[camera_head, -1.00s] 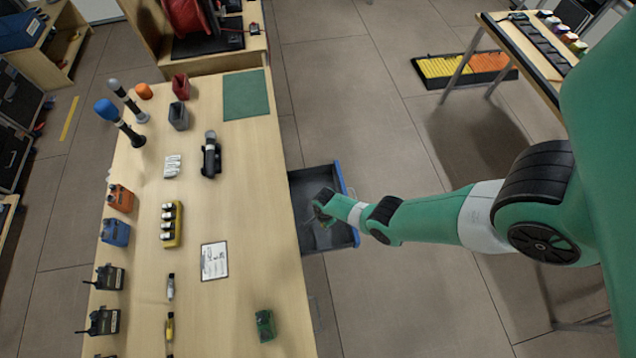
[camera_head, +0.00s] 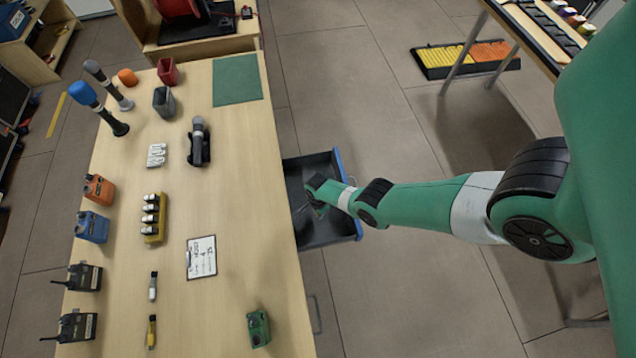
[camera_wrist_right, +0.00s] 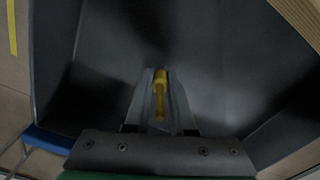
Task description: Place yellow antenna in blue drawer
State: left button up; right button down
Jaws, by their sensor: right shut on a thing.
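The yellow antenna (camera_wrist_right: 160,88) is between the two fingers of my right gripper (camera_wrist_right: 160,112) in the right wrist view. The gripper is shut on it. The drawer is pulled out from the table's right side; its dark interior (camera_head: 325,236) and blue front edge (camera_head: 346,178) show in the head view. My right gripper (camera_head: 315,205) is over or inside the open drawer there, and the antenna is hard to make out. In the wrist view the dark drawer floor (camera_wrist_right: 225,60) lies behind the antenna; I cannot tell whether they touch. My left gripper is not in view.
The wooden table (camera_head: 235,175) holds microphones, radios, a clipboard (camera_head: 201,257) and a green box (camera_head: 258,328). Another yellow, stick-like item (camera_head: 151,331) lies near its front. The drawer looks otherwise empty. A tray with yellow and orange sections (camera_head: 465,58) sits on the floor.

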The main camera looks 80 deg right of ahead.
jog(key=shift+f, duration=0.2)
jog(key=c, duration=0.8)
grip_release()
jog(key=shift+o, duration=0.2)
jog(key=shift+r, duration=0.1)
notch_tip(320, 180, up, 12)
jog(key=p, duration=1.2)
jog(key=shift+r, duration=0.2)
jog(key=shift+f, duration=0.1)
